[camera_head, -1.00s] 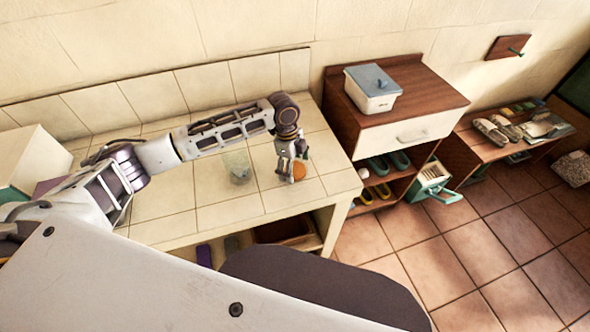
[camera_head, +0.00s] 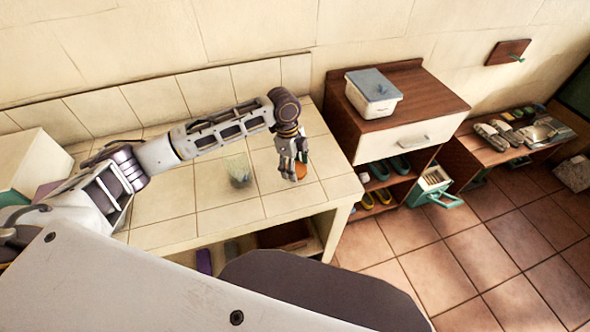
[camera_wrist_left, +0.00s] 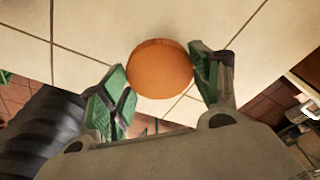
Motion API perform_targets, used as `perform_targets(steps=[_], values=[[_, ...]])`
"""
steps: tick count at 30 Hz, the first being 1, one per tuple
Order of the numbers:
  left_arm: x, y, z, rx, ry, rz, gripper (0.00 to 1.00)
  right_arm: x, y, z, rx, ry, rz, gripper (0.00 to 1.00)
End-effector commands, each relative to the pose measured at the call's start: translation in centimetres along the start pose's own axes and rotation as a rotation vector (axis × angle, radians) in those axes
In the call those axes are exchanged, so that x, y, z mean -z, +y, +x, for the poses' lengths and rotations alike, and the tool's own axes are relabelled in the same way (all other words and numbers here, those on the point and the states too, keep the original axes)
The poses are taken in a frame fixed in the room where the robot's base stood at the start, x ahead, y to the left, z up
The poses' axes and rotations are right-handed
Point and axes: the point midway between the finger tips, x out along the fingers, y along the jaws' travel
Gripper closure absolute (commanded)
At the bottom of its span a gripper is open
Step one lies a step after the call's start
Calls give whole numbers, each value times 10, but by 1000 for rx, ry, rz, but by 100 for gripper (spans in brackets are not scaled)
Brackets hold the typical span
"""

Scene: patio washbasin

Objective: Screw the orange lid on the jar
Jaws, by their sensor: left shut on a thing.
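The orange lid (camera_head: 300,171) is at the right part of the tiled counter, partly hidden behind my left gripper in the head view. In the left wrist view the round orange lid (camera_wrist_left: 160,68) sits between the two green-padded fingers. My left gripper (camera_head: 293,172) is shut on the lid from above; I cannot tell whether the lid touches the counter. The clear glass jar (camera_head: 239,170) stands upright on the counter, left of the gripper and apart from it, with no lid on it. My right gripper is not in view.
The tiled counter (camera_head: 180,213) is mostly bare in front of the jar, and its right edge is close to the lid. A wooden cabinet (camera_head: 420,90) bearing a lidded white box (camera_head: 373,98) stands to the right. A low bench (camera_head: 490,152) with shoes is beyond it.

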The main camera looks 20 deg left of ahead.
Motion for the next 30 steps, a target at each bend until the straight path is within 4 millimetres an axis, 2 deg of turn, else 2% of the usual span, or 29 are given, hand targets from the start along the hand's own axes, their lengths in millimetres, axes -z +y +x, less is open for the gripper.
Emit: perform_targets(steps=[7,15,21,30], values=[[6,-1,-38,3,1,1,44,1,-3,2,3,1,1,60],[10,-1,-67,2,1,0,44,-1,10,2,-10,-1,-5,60],[11,0,-73,0,2,0,44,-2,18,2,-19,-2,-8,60],[11,0,-73,0,2,0,44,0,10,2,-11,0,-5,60]])
